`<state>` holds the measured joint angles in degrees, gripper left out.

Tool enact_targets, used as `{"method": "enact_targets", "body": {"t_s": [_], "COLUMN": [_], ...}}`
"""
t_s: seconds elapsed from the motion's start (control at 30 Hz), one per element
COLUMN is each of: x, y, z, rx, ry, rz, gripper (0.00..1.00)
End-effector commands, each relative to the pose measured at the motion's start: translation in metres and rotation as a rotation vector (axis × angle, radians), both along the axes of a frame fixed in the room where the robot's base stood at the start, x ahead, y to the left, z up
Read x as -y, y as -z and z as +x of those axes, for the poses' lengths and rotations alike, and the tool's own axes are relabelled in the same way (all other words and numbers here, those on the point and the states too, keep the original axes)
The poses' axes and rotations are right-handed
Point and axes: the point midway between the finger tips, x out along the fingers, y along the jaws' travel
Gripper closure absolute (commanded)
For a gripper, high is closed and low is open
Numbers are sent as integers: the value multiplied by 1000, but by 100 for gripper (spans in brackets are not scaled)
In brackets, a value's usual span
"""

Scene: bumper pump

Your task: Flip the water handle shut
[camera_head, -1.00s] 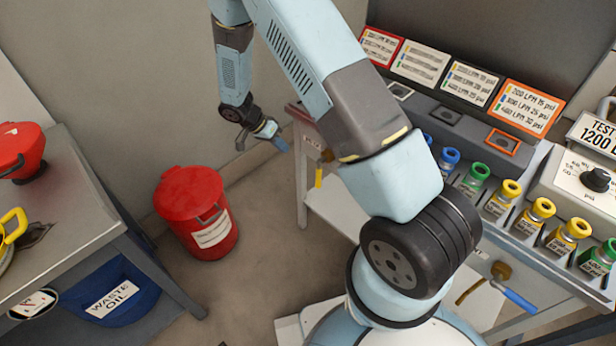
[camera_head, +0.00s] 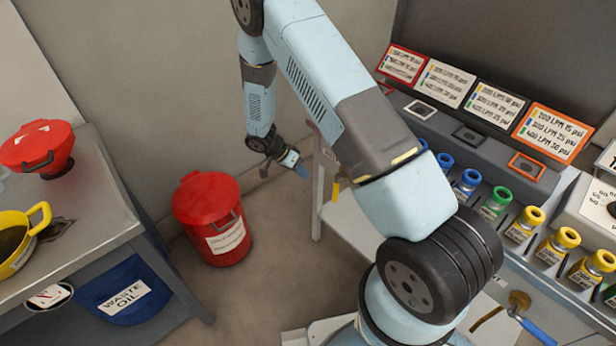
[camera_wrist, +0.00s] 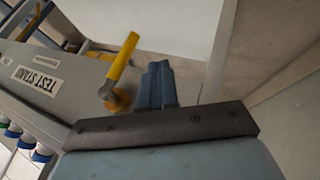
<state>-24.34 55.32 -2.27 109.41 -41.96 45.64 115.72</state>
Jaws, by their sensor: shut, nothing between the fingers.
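A yellow lever handle (camera_head: 335,190) hangs on a brass valve at the left end of the test bench. It also shows in the wrist view (camera_wrist: 123,58), just left of my fingers, running up from the round brass valve body (camera_wrist: 118,100). A blue lever handle (camera_head: 536,329) sits on another brass valve under the bench's front, at the lower right. No label shows which one is for water. My gripper (camera_head: 299,169) is shut and empty, left of the yellow handle and apart from it. Its blue fingers (camera_wrist: 158,84) point along the bench end in the wrist view.
A red lidded bin (camera_head: 213,222) stands on the floor below left of my gripper. The bench carries a row of coloured couplings (camera_head: 520,225). Floor between bin and bench is clear.

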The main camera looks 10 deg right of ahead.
Motion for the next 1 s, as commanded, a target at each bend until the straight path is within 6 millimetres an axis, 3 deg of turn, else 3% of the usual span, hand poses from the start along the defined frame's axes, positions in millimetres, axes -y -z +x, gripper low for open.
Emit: {"method": "enact_targets", "body": {"t_s": [0.47, 0.7, 1.0], "x": [50, 69, 75], "y": [67, 65, 65], "z": [-10, -32, -39], "rx": [-3, -2, -1], "ry": [1, 0, 0], "rz": [0, 0, 1], "gripper": [100, 100, 100]}}
